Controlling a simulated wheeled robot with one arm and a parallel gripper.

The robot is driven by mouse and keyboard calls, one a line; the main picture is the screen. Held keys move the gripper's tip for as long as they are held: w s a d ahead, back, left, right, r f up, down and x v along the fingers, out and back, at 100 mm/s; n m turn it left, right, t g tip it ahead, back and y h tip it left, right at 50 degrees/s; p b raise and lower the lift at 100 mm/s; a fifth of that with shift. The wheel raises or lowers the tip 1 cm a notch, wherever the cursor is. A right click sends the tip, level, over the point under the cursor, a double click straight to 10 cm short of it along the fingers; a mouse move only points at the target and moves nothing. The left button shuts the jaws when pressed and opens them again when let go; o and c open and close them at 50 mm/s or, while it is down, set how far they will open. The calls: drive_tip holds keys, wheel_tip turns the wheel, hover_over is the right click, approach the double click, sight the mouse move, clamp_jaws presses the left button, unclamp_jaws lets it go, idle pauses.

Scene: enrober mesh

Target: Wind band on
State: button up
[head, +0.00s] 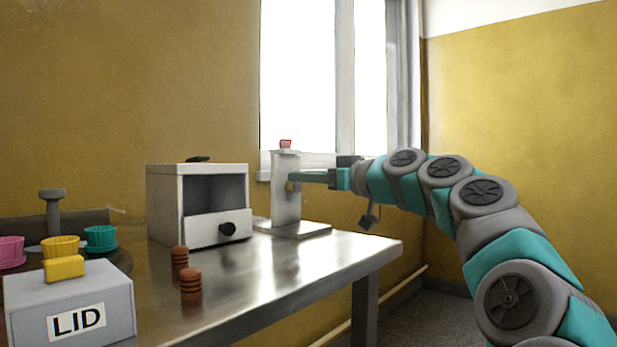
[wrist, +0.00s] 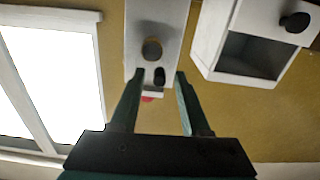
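A pale upright post (head: 286,200) stands on a flat base on the metal table, with a small red piece (head: 285,144) on top. In the wrist view the post's face (wrist: 136,22) carries a round brownish knob (wrist: 151,49) and a dark oval part (wrist: 159,76); the red piece (wrist: 147,99) shows beyond them. My gripper (head: 297,177) reaches in from the right at the post's upper half. In the wrist view my gripper (wrist: 159,73) has its fingers apart, one on each side of the dark oval part. I cannot tell whether they touch the post. No band is clearly seen.
Left of the post is a white box (head: 165,205) with an open front and a black-knobbed drawer, seen also in the wrist view (wrist: 209,35). Two ribbed brown stacks (head: 191,284) stand before it. A LID box (head: 110,290) and coloured cups (head: 60,248) are at left.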

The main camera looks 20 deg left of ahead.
sight(308, 186)
clamp_jaws()
drive_tip(key=shift+r, duration=0.1)
idle(0.5)
drive_tip(key=w+m+p, duration=0.1)
drive_tip(key=m+p, duration=0.3)
drive_tip(key=m, duration=0.2)
drive_tip(key=w+d+f+m+p, duration=0.1)
drive_tip(key=m+p, duration=0.4)
drive_tip(key=m, duration=0.2)
drive_tip(key=w+m+p, duration=0.1)
drive_tip(key=m+p, duration=0.4)
drive_tip(key=m, duration=0.1)
drive_tip(key=shift+w+d+f+m, duration=0.2)
drive_tip(key=shift+w+d+m, duration=0.1)
drive_tip(key=shift+m, duration=0.1)
drive_tip(key=shift+w+f+m+p, duration=0.1)
drive_tip(key=shift+f+m+p, duration=0.15)
drive_tip(key=shift+m, duration=0.7)
drive_tip(key=shift+f+m+p, duration=0.1)
drive_tip(key=shift+f+m, duration=0.2)
drive_tip(key=shift+m, duration=0.65)
drive_tip(key=shift+o, duration=0.6)
unclamp_jaws()
